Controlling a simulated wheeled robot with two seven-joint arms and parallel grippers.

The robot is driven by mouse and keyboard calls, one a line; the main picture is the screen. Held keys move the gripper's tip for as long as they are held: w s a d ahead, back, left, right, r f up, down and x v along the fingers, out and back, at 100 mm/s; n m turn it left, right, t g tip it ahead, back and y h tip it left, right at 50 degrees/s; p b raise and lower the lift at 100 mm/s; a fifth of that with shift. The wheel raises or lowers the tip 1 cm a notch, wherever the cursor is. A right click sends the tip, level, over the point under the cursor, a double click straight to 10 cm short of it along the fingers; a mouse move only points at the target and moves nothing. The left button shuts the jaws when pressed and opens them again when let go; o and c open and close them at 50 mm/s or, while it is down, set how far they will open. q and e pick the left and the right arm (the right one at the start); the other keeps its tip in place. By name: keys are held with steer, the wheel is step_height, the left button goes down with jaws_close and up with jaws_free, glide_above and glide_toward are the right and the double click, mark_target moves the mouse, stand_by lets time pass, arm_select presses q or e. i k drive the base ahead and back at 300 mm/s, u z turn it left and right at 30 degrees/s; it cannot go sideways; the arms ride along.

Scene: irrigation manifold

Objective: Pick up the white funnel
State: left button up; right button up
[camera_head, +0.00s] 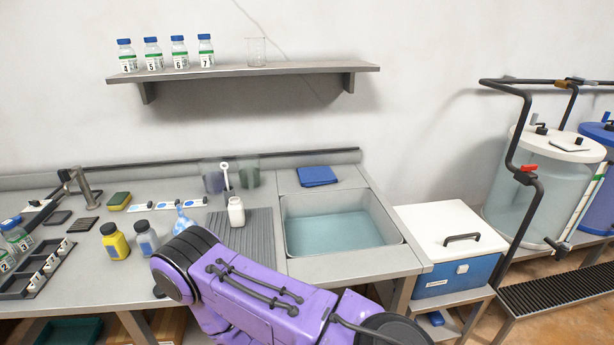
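I cannot pick out a white funnel for certain in the head view. A small white bottle-like object (236,212) stands upright on the grey ribbed drainboard (252,236) left of the sink. Behind it, a thin white upright piece with a rounded top (225,175) stands near two dark, see-through containers; I cannot tell what it is. My purple arm crosses the bottom centre and hides part of the counter's front. Neither gripper is in view.
The sink (335,221) holds water. A yellow bottle (115,241), a dark bottle (146,238) and a pale blue bottle (183,222) stand left of the drainboard. A shelf (240,72) hangs above. A blue-and-white cooler (450,247) stands right of the sink.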

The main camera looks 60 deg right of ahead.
mark_target(183, 223)
steer(key=i, duration=0.9)
steer(key=z, duration=5)
